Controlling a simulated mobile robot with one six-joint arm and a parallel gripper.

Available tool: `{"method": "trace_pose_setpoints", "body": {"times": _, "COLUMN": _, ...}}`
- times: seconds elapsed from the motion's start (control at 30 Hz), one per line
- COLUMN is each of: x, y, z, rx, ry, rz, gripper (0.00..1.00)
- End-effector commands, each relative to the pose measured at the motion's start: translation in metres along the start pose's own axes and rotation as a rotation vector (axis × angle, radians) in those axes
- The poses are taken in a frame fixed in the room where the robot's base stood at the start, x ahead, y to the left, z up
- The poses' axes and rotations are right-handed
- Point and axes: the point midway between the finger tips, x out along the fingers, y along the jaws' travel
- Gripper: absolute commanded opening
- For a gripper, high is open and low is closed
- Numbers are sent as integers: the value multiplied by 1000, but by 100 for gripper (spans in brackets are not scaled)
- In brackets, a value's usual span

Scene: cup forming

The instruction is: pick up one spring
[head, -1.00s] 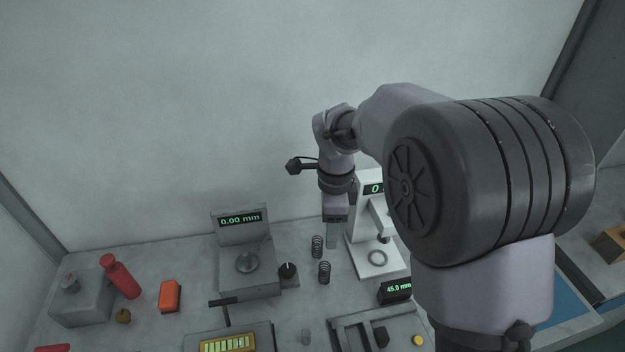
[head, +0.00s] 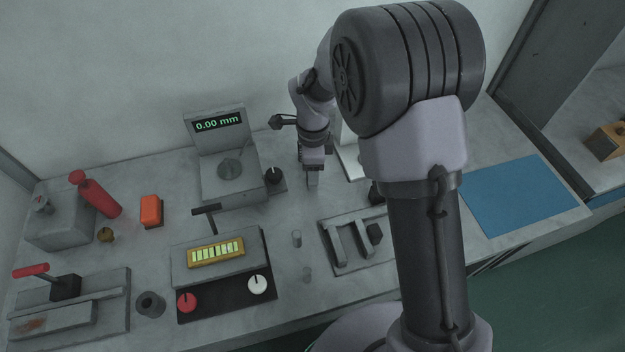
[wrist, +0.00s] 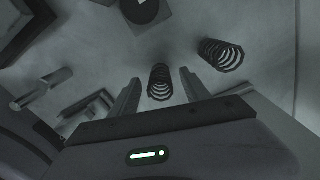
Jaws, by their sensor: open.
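Two dark coil springs stand on the grey worktop in the wrist view. The nearer spring (wrist: 160,82) shows between the two fingers of my gripper (wrist: 160,77), with a gap visible on both sides. The other spring (wrist: 222,54) stands to the right, outside the right finger. My gripper is open and holds nothing. In the head view my gripper (head: 313,180) points down at the worktop, to the right of the gauge with the 0.00 mm display. I cannot make out the springs there; my gripper and wrist probably cover them.
The 0.00 mm gauge (head: 228,172) and its black knob (head: 273,176) stand just left of my gripper. A white stand (head: 347,160) is close on the right, partly behind my arm. A slotted grey fixture (head: 350,240) lies in front. A blue mat (head: 520,195) lies far right.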

Motion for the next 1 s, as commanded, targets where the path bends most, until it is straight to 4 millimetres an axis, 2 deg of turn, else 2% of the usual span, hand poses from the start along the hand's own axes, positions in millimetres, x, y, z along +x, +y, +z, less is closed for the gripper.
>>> {"method": "trace_pose_setpoints", "body": {"times": 0.17, "x": -2, "y": 0, "z": 0, "rx": 0, "ry": -1, "rz": -2, "gripper": 53}}
{"method": "trace_pose_setpoints", "body": {"times": 0.43, "x": -2, "y": 0, "z": 0, "rx": 1, "ry": -1, "rz": -2, "gripper": 0}}
{"method": "trace_pose_setpoints", "body": {"times": 0.67, "x": -2, "y": -1, "z": 0, "rx": 1, "ry": -1, "rz": -2, "gripper": 0}}
{"method": "trace_pose_setpoints", "body": {"times": 0.73, "x": -9, "y": -1, "z": 0, "rx": 1, "ry": -1, "rz": -3, "gripper": 0}}
{"method": "trace_pose_setpoints", "body": {"times": 1.0, "x": -81, "y": -1, "z": 0, "rx": 0, "ry": -1, "rz": -5, "gripper": 0}}
